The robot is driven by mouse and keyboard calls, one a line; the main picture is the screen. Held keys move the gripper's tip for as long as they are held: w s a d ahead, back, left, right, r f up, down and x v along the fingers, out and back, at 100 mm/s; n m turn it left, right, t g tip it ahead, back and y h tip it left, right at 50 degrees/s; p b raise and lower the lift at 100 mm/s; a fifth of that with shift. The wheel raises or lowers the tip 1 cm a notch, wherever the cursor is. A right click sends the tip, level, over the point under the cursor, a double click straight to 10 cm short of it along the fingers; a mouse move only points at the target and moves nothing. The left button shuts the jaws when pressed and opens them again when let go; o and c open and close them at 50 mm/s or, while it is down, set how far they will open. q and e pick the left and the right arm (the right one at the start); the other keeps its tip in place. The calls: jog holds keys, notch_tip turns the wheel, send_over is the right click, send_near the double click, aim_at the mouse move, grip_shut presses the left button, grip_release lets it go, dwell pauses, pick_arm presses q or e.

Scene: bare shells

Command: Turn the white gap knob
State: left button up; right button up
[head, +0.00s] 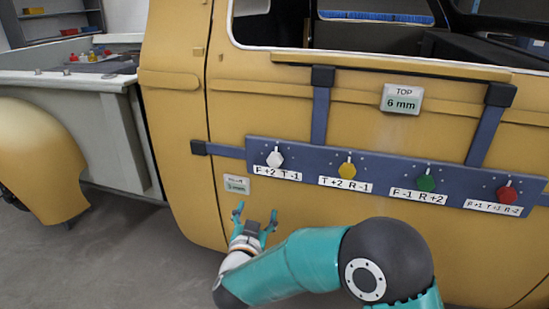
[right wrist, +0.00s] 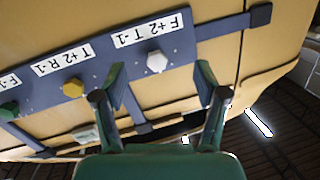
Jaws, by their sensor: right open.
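The white gap knob (head: 275,159) sits at the left end of a blue bar (head: 310,160) fixed across the yellow car door, above a label reading "F+2 T-1". It also shows in the right wrist view (right wrist: 156,61), where the picture is upside down. My right gripper (head: 255,214) is open and empty, below and slightly left of the white knob and apart from it. In the right wrist view its two fingers (right wrist: 162,85) are spread, with the white knob beyond them, between their tips. My left gripper is not in view.
Yellow (head: 347,170), green (head: 427,183) and red (head: 507,194) knobs follow to the right on the bar. A "TOP 6 mm" display (head: 402,99) is above, and a "3 mm" display (head: 237,184) is left of the bar. My right arm covers the lower door.

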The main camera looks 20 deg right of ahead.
aim_at(274, 163)
notch_tip(274, 163, up, 6)
jog(key=f+m+h, duration=0.1)
jog(key=m+h, duration=0.1)
jog(key=x, duration=0.5)
jog(key=p+x, duration=0.1)
jog(key=x, duration=0.4)
jog(key=p+x, duration=0.1)
jog(key=x, duration=0.5)
jog(key=shift+s+d+r, duration=0.1)
jog(key=shift+s+d, duration=0.1)
jog(key=shift+d, duration=0.15)
jog(key=c, duration=1.1)
jog(key=shift+p, duration=0.3)
jog(key=shift+c, duration=0.2)
jog(key=shift+n, duration=0.3)
